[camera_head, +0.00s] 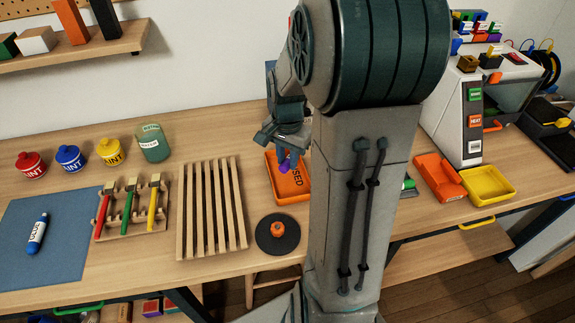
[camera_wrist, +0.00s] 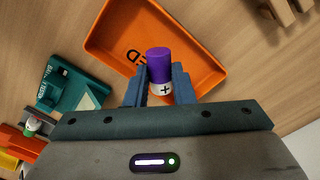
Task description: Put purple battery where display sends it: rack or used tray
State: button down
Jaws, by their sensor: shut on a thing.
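The purple battery (camera_wrist: 160,66) is held upright between the fingers of my gripper (camera_wrist: 160,88) in the wrist view, with a white band and plus mark showing. In the head view the battery (camera_head: 285,166) shows small under my gripper (camera_head: 283,140). My gripper is shut on it over the orange used tray (camera_head: 293,190), whose lettering reads partly "USED". The tray also shows in the wrist view (camera_wrist: 105,40), and no other battery is visible in its seen part. The rack cannot be made out for sure.
A slatted wooden rack (camera_head: 212,210) and a dark round pad (camera_head: 278,235) with an orange item lie left of the tray. Paint pots (camera_head: 70,158) stand further left. Orange and yellow trays (camera_head: 487,184) sit by the printer (camera_head: 470,110) at right. My arm hides the middle.

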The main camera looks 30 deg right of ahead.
aim_at(288, 161)
jog(key=shift+f, duration=1.6)
jog(key=shift+f+b, duration=0.35)
jog(key=shift+f, duration=0.1)
jog(key=c, duration=1.2)
grip_release()
jog(key=shift+r, duration=0.1)
jog(key=shift+c, duration=0.2)
jog(key=shift+r, duration=0.15)
